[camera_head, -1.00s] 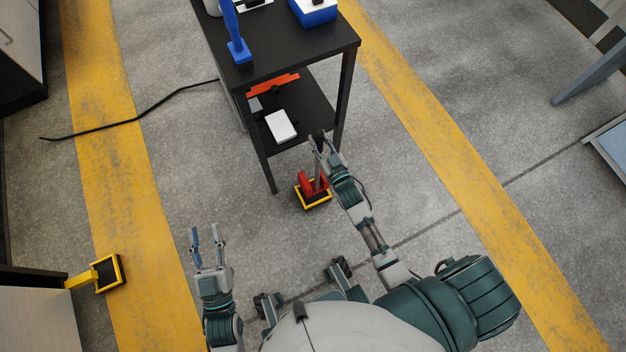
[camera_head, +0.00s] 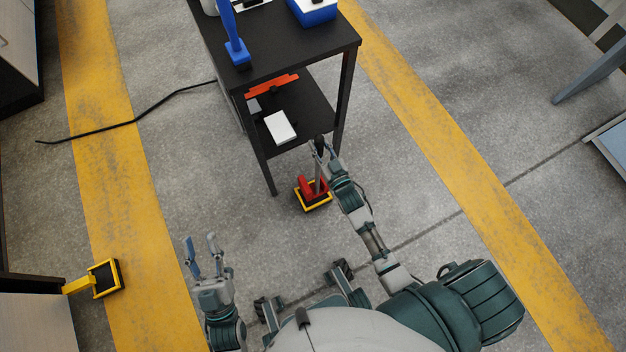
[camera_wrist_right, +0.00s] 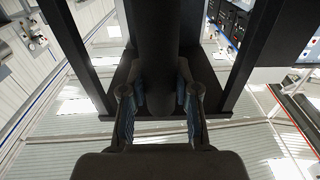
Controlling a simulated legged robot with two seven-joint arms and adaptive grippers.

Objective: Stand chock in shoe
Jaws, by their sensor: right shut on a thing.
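A red chock (camera_head: 307,187) with a grey stem (camera_head: 318,179) is at a black, yellow-rimmed shoe (camera_head: 325,205) on the floor by the table's front leg. I cannot tell whether its foot is seated inside the rim. My right gripper (camera_head: 320,148) is above it, shut on a dark handle; in the right wrist view this dark handle (camera_wrist_right: 158,75) lies between the fingers (camera_wrist_right: 159,112) and hides what is beyond. My left gripper (camera_head: 200,250) is apart from these, low at the left, open and empty.
The black two-tier table (camera_head: 290,60) stands just beyond the shoe, a white box (camera_head: 280,127) on its lower shelf. Another yellow-rimmed black pad (camera_head: 105,278) lies at the left. A black cable (camera_head: 130,122) crosses the floor. The floor right of my right arm is clear.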

